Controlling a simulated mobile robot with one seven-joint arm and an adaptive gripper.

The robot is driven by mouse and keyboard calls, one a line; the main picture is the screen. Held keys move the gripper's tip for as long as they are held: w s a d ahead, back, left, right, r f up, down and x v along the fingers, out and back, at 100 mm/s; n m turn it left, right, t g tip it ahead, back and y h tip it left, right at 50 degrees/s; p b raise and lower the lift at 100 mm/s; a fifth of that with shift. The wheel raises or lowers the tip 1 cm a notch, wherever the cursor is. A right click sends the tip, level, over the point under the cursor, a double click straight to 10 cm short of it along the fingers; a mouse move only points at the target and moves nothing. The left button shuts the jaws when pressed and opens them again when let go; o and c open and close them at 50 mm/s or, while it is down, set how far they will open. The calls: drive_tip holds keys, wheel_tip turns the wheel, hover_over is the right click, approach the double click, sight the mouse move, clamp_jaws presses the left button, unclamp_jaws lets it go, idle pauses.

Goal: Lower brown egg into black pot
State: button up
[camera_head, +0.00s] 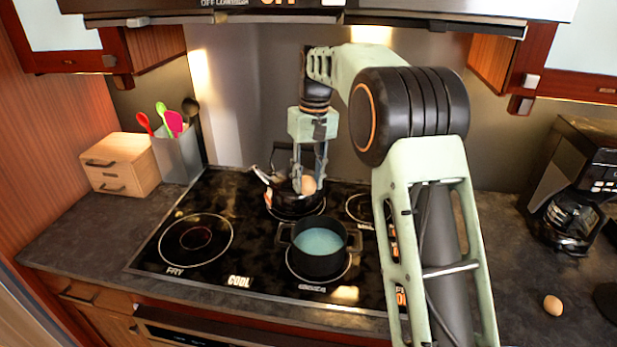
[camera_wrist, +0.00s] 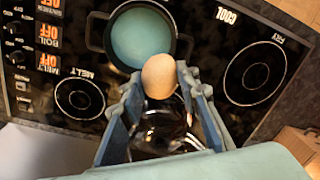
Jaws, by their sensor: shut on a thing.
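My gripper (camera_head: 308,182) is shut on a brown egg (camera_head: 309,186), which shows between the fingertips. In the wrist view the egg (camera_wrist: 159,76) sits at the tips of my two fingers (camera_wrist: 163,88). The black pot (camera_head: 319,267), with two side handles and pale blue liquid inside, stands on the front middle burner. In the head view my gripper and egg are behind the pot, over the rear burner area. In the wrist view the egg overlaps the near rim of the pot (camera_wrist: 108,40). The egg's exact height above the stove cannot be told.
A dark glossy vessel (camera_head: 284,193) stands on the rear burner below my gripper, partly hidden. A second brown egg (camera_head: 552,305) lies on the right counter near a coffee maker (camera_head: 574,205). A utensil holder (camera_head: 178,160) and a small wooden drawer box (camera_head: 117,165) stand left.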

wheel_tip(320, 180, down, 9)
drive_tip(key=b, duration=0.6)
drive_tip(key=shift+f, duration=0.15)
drive_tip(key=shift+f, duration=0.1)
idle(0.4)
drive_tip(key=shift+f+b, duration=2.25)
drive_tip(key=shift+f, duration=1.85)
drive_tip(key=shift+f+b, duration=0.95)
drive_tip(key=shift+f, duration=0.9)
drive_tip(key=o, duration=0.8)
drive_tip(key=shift+r, duration=0.1)
